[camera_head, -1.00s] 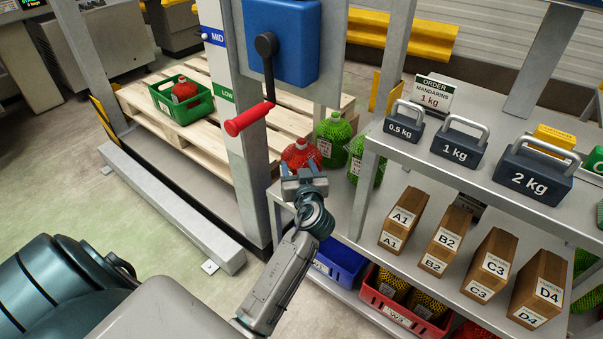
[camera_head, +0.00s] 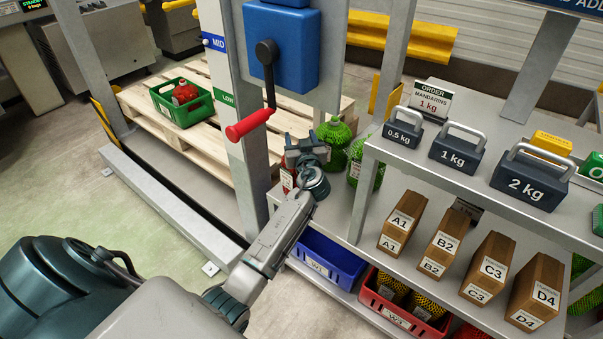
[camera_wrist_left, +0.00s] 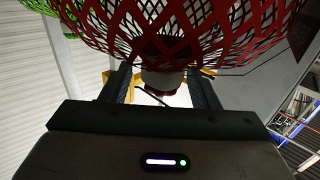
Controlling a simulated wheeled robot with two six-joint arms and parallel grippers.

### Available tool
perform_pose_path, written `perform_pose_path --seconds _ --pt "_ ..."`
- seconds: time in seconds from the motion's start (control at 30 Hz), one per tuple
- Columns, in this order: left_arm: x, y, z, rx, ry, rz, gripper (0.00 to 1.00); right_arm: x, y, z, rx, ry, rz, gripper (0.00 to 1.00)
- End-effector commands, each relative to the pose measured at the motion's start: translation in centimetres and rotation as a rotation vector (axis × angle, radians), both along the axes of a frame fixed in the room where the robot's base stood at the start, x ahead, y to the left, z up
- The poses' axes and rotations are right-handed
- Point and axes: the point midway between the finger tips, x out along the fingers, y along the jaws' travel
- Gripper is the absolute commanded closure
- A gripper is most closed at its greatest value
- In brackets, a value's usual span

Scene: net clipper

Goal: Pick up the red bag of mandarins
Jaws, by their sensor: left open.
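A red net bag of mandarins (camera_head: 287,181) stands on the shelf by the grey upright, mostly hidden by my left gripper (camera_head: 304,148). In the left wrist view, the red net bag (camera_wrist_left: 190,30) fills the top. Its pale neck (camera_wrist_left: 163,80) lies between the two dark fingers of my left gripper (camera_wrist_left: 162,88). The fingers are apart, with visible space beside the neck; whether either touches it is unclear. Another red bag (camera_head: 185,93) sits in a green crate on the pallet. My right gripper is not in view.
Green net bags (camera_head: 335,132) stand just right of the red bag. A red-handled crank (camera_head: 248,125) hangs above left. Weights (camera_head: 457,148) stand on the upper shelf, boxes (camera_head: 446,240) below. A blue bin (camera_head: 327,257) is underneath.

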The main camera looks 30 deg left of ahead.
Motion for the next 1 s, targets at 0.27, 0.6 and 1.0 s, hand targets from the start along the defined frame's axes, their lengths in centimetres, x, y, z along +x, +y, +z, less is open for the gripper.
perform_pose_path --seconds 0.27,0.6,1.0 --pt "0.23 0.24 -0.05 -0.001 0.001 0.0 0.45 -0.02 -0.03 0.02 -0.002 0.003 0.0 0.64" --pt "0.2 0.22 -0.05 -0.001 0.001 0.0 1.0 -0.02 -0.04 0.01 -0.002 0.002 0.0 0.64" --pt "0.24 0.23 0.26 0.0 -0.003 0.0 1.0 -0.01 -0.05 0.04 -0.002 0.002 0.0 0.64"
